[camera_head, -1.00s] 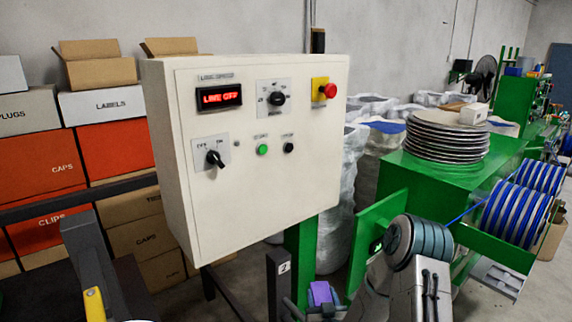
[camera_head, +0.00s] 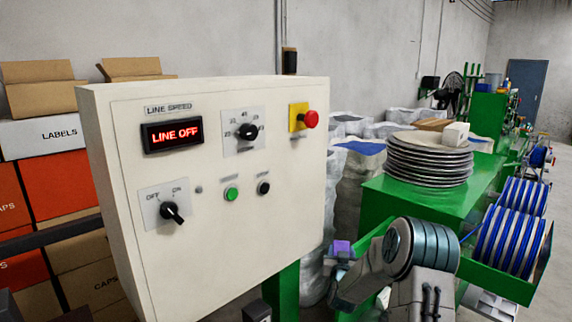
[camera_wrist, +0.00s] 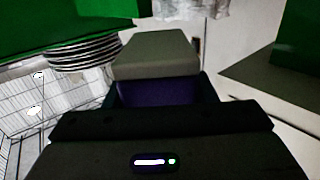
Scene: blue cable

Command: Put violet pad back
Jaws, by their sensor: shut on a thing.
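The violet pad (camera_head: 342,247) shows as a small violet patch at the end of my arm, just right of the control panel's lower right edge. In the wrist view the violet pad (camera_wrist: 158,92) sits between the dark jaws of my gripper (camera_wrist: 160,103), with a grey-beige block face beyond it. I cannot tell whether that face belongs to the pad. My gripper is shut on the pad and holds it up in the air. The jaws are mostly hidden in the head view.
The cream control panel (camera_head: 215,195) reads LINE OFF and stands close on the left. Stacked plates (camera_head: 430,160) sit on a green machine (camera_head: 405,200). Blue-wound spools (camera_head: 505,240) are at right. Wrapped sacks (camera_head: 360,175) stand behind, labelled boxes (camera_head: 45,150) at left.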

